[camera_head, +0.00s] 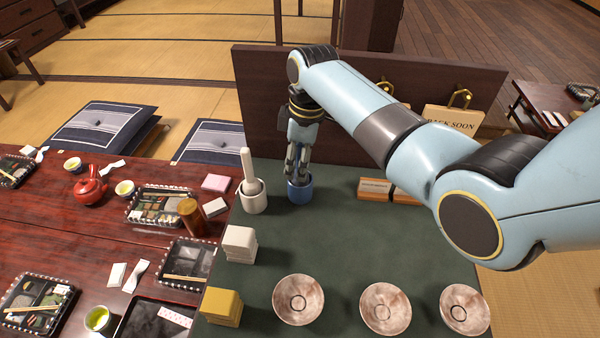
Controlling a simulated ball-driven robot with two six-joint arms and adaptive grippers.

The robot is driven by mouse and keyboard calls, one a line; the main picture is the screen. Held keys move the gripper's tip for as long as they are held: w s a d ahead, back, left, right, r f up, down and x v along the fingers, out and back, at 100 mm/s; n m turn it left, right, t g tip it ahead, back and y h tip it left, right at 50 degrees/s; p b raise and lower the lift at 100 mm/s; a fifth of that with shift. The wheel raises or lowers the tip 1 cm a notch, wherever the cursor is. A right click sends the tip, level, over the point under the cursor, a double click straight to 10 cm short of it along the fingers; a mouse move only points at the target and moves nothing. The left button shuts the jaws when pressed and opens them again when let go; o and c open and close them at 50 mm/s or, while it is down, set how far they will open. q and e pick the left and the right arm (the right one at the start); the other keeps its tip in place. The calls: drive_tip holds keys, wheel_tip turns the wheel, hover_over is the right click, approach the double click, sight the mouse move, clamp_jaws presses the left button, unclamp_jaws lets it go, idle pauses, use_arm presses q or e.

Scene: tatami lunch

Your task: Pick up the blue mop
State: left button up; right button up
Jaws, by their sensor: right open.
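The blue mop (299,193) stands on the dark green surface as a short, round blue piece. Any handle above it is hidden by my gripper. My right gripper (297,174) points straight down over it, its fingertips at or just inside the blue rim. The jaws are open, and I cannot tell whether they touch the mop. A similar white piece (254,200) with an upright white handle stands just to the left. My left gripper is not in view.
A dark upright board (258,100) stands close behind. Wooden blocks (374,189) lie right of the mop. White blocks (239,244), yellow blocks (222,306) and three speckled bowls (298,299) are nearer. A red table (60,225) with lunch trays adjoins left. The mid-green surface is clear.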

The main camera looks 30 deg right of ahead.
clamp_jaws()
drive_tip(key=shift+r, duration=0.1)
